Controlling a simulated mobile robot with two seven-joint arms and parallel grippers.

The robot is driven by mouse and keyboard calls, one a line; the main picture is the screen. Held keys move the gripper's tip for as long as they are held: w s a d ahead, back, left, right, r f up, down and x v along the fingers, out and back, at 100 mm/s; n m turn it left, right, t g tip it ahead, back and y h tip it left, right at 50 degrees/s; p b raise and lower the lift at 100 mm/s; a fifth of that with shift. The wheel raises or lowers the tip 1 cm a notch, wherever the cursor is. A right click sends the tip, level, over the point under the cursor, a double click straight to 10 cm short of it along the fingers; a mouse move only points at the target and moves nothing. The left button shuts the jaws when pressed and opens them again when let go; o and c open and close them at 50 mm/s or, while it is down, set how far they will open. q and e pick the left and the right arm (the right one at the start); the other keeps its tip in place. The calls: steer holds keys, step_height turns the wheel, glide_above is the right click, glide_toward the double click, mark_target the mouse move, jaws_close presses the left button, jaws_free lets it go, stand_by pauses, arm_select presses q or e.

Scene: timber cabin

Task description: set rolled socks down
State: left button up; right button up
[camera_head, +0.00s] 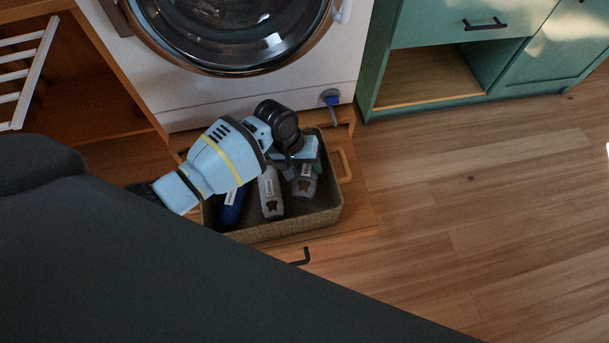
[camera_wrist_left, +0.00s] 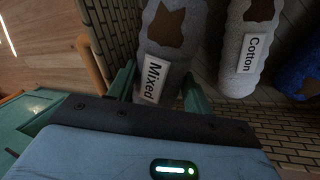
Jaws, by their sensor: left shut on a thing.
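My left gripper (camera_head: 297,166) reaches down into a woven basket (camera_head: 285,230) and is shut on a grey sock roll labelled "Mixed" (camera_head: 305,188). In the left wrist view, the "Mixed" roll (camera_wrist_left: 172,45) has a brown patch and sits between the two green fingers (camera_wrist_left: 162,88). It is inside the basket's outline; whether it touches the bottom is hidden. To its left in the head view lie a light grey roll labelled "Cotton" (camera_head: 270,196) and a blue roll (camera_head: 232,208). My right gripper is not in view.
The basket stands on a wooden pull-out board (camera_head: 350,205) with a black handle (camera_head: 300,257), below a white washing machine (camera_head: 270,98). A green cabinet (camera_head: 455,60) stands to the right. A wooden shelf with a white rack (camera_head: 28,75) is at left. The floor at right is clear.

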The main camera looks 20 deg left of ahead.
arm_select(q)
steer(key=shift+f+b, duration=0.3)
steer(key=shift+f, duration=0.65)
steer(key=shift+w, duration=0.1)
steer(key=shift+f, duration=0.15)
steer(key=shift+f+b, duration=1.15)
steer(key=shift+f, duration=1.3)
steer(key=shift+f, duration=0.15)
steer(key=o, duration=1)
